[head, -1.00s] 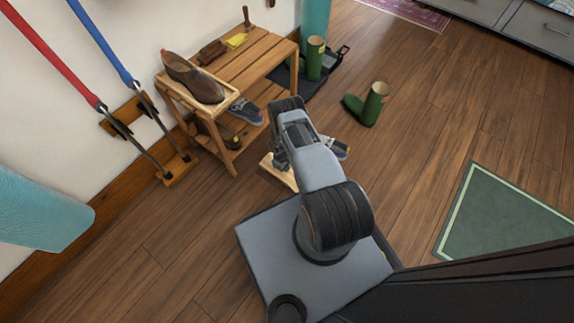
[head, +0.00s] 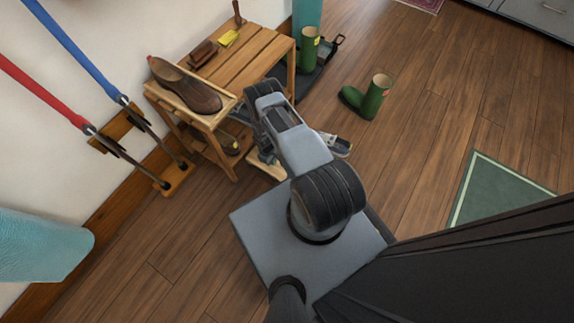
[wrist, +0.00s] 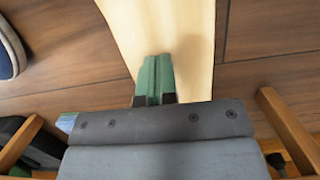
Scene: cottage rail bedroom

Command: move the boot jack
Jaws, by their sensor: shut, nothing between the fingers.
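The boot jack appears to be the pale wooden board (head: 262,168) on the floor by the front of the bench, mostly hidden behind my arm in the head view. In the wrist view the pale board (wrist: 178,28) runs up from my fingers to the top edge. My gripper (wrist: 154,62) is shut, its two green fingers together and empty over the board. A soft shadow lies on the board beside the fingertips. I cannot tell whether they touch it.
A wooden bench (head: 243,62) carries a brown shoe (head: 186,86) and brushes. A grey shoe (head: 336,144) lies on the floor right of my arm. Green boots (head: 368,98) stand farther back. Long-handled tools lean in a wall rack (head: 118,130).

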